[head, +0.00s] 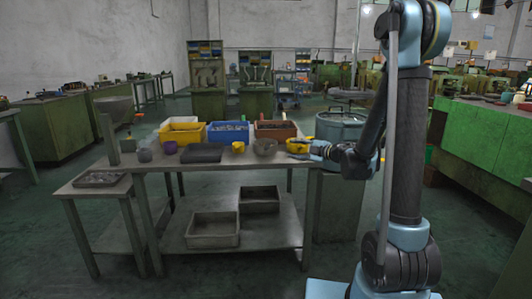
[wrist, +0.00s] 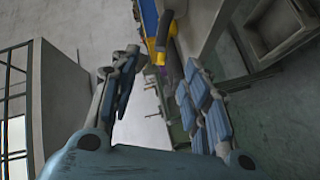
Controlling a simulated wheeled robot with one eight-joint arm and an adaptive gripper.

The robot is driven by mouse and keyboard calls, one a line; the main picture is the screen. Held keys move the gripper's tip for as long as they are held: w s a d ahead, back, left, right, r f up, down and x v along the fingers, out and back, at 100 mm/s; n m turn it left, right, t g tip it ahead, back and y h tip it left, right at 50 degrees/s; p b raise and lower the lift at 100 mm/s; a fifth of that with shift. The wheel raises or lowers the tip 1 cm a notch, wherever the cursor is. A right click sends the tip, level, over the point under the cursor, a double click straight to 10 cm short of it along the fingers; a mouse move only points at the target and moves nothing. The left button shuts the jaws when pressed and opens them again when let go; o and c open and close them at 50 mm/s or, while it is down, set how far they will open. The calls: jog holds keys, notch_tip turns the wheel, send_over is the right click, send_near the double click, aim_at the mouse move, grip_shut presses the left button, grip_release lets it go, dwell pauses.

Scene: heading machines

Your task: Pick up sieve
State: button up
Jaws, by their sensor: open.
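No object is clearly recognizable as the sieve. A small round grey bowl-like item (head: 264,147) on the workbench (head: 215,165) may be it, but its mesh cannot be made out. My gripper (head: 294,149) is at the bench's right end, just right of that item, near a yellow cup (head: 299,143) partly hidden by the fingers. In the wrist view my gripper (wrist: 160,68) has its fingers spread, with nothing held between them. A yellow object (wrist: 160,35) and the bench edge show beyond the fingertips.
Yellow (head: 182,130), blue (head: 229,132) and brown (head: 275,130) bins line the bench's back. Grey bins sit on the lower shelf. A large round drum (head: 340,125) stands behind right.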

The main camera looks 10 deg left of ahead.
aim_at(268, 147)
jog(key=shift+f+x, duration=0.15)
jog(key=shift+x, duration=4.25)
jog(key=shift+f+x, duration=0.1)
jog(key=shift+x, duration=4.35)
jog(key=shift+s, duration=0.15)
grip_shut()
